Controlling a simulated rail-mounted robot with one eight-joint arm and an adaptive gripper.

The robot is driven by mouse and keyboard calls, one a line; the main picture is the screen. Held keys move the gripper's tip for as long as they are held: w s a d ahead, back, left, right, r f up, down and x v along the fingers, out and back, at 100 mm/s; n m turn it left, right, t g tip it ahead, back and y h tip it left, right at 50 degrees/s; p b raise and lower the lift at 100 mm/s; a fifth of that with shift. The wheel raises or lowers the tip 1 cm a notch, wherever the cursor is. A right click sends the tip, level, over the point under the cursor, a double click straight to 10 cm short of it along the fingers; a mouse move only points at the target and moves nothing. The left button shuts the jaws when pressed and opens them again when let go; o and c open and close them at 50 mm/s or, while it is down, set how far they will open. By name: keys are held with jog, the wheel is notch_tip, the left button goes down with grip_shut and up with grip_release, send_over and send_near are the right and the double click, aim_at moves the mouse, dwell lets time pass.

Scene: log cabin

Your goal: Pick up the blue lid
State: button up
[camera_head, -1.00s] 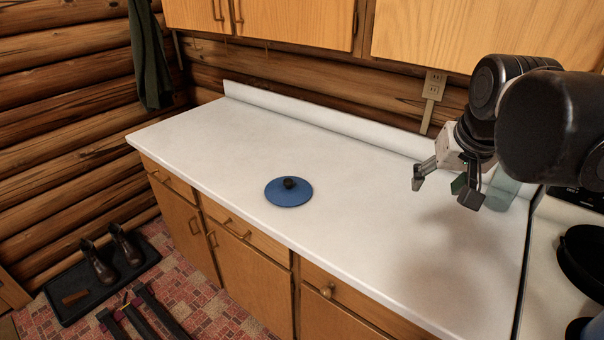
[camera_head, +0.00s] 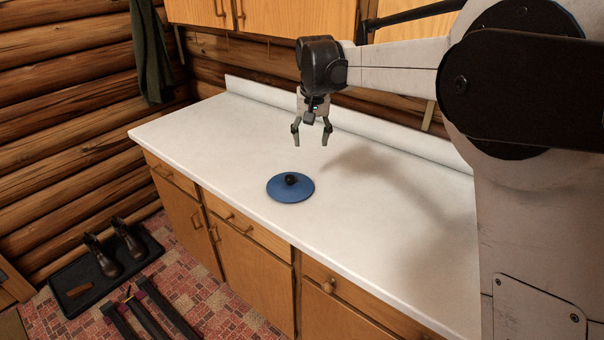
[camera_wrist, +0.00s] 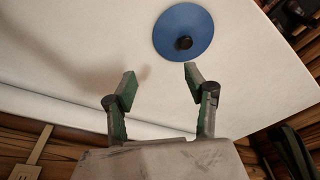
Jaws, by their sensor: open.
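The blue lid (camera_head: 278,190) is a flat round disc with a black knob (camera_head: 291,179) on top. It lies on the white countertop (camera_head: 210,150), near the front edge. In the wrist view the lid (camera_wrist: 176,25) is at the top, beyond the fingertips and right of centre. My gripper (camera_head: 311,142) is open and empty, pointing down above the counter. In the head view it appears above and slightly right of the lid, not touching it. In the wrist view, the two fingers (camera_wrist: 158,78) are spread apart with bare counter between them.
Wooden cabinets (camera_head: 290,15) hang above the counter at the back. A low white backsplash (camera_head: 262,96) runs along the log wall. The counter around the lid is clear. A black tray (camera_head: 70,295) with shoes lies on the floor at left.

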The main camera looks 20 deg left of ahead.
send_over(290, 177)
jog(key=s+d, duration=0.2)
notch_tip(290, 177, down, 4)
jog(key=r, duration=0.1)
jog(key=shift+n, duration=0.3)
jog(key=f, duration=0.3)
jog(key=w+a+f, duration=0.1)
jog(key=f, duration=0.5)
jog(key=shift+w+a+f+p, duration=0.15)
jog(key=shift+f+p, duration=0.1)
jog(key=shift+p, duration=0.1)
jog(key=shift+w+a+f+p, duration=0.15)
jog(key=shift+f, duration=0.7)
jog(key=shift+w+a+f+p, duration=0.1)
jog(key=shift+w+f+p, duration=0.05)
jog(key=shift+f, duration=0.75)
jog(key=shift+w+a+f+p, duration=0.15)
jog(key=shift+f, duration=0.7)
grip_shut()
